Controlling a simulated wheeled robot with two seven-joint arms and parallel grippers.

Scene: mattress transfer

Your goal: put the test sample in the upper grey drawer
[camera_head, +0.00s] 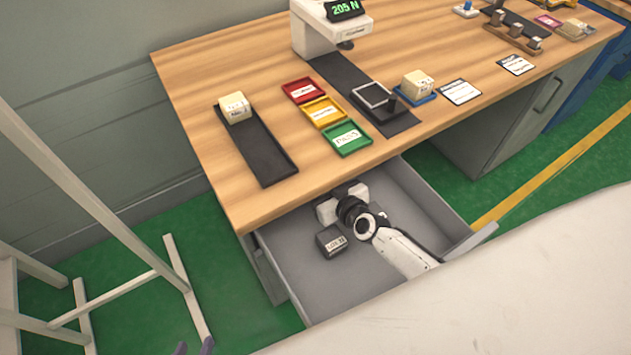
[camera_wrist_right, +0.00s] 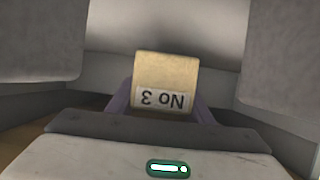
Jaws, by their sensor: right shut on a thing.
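The test sample, a yellowish block labelled "No 3" (camera_wrist_right: 165,82), sits between the purple fingers of my right gripper (camera_wrist_right: 160,100) in the right wrist view. My right gripper is shut on it. In the head view my right arm reaches into the open upper grey drawer (camera_head: 375,290), with its white gripper body (camera_head: 327,208) near the drawer's back. The sample and those fingers are hidden there. Only the purple fingertips of my left gripper (camera_head: 194,347) show at the bottom edge, apart and with nothing visible between them.
A dark box with a white label (camera_head: 332,242) lies in the drawer beside my right wrist. The wooden desk top (camera_head: 215,170) overhangs the drawer's back. Cream blocks stand on a black strip (camera_head: 265,152) and a blue tray (camera_head: 429,98). The drawer's front part is clear.

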